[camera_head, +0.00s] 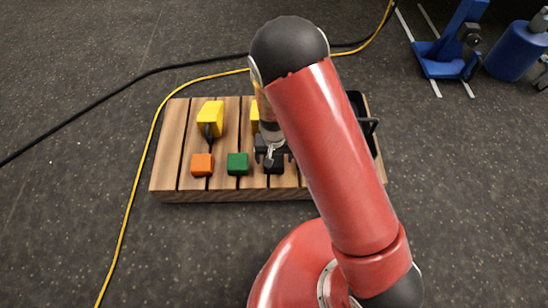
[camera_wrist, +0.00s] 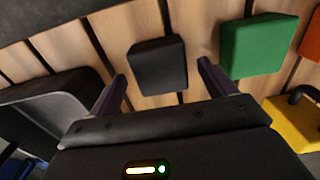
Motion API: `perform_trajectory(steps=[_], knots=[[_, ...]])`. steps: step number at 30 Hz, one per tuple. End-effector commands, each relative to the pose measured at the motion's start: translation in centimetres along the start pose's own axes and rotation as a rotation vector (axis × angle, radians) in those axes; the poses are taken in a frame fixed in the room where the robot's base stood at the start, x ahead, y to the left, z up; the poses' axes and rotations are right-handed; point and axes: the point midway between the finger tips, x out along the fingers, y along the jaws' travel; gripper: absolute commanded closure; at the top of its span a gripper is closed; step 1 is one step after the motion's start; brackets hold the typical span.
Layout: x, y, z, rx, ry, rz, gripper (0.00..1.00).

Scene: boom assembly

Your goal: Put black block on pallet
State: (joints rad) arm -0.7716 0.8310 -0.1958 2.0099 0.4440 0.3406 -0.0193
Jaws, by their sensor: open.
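The black block (camera_head: 274,168) rests on the slatted wooden pallet (camera_head: 167,150), to the right of a green block (camera_head: 237,164). My gripper (camera_head: 271,156) is over the black block and partly hides it in the head view. In the wrist view the black block (camera_wrist: 157,66) shows whole, on the pallet's slats (camera_wrist: 118,28). My open, empty gripper (camera_wrist: 163,75) has one finger toward each side of the block in that view. I cannot tell whether the fingertips reach down beside it, but neither appears to touch it.
An orange block (camera_head: 202,164) and a yellow drill-like tool (camera_head: 210,117) are on the pallet's left part. A black tray (camera_head: 358,102) lies at its right, partly hidden by my arm. A yellow cable (camera_head: 139,190) runs along the floor. Blue equipment (camera_head: 452,45) stands back right.

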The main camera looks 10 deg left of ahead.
Motion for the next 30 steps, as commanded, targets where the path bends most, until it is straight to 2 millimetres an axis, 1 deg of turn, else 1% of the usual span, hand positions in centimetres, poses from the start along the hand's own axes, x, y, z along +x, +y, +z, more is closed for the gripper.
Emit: perform_trajectory(steps=[1,6,9,12,15,18,24,26,29,30], knots=[[-1.4,-0.1,-0.1,-0.001,0.003,-0.001,0.17],[-5.2,-0.1,0.0,-0.002,0.003,-0.002,0.17],[-7.2,0.0,-0.1,0.000,0.003,-0.001,0.17],[-8.8,0.0,0.0,0.000,0.002,-0.002,0.17],[-9.9,0.0,0.0,0.000,0.000,-0.001,0.17],[-10.5,0.0,0.0,0.000,0.001,-0.001,0.17],[-10.7,0.0,0.0,0.001,0.000,0.000,0.17],[-11.0,0.2,0.0,0.004,0.002,-0.004,0.17],[-13.1,1.1,-0.2,0.018,0.016,-0.026,0.17],[-14.5,1.7,-0.3,0.028,0.027,-0.041,0.17]])
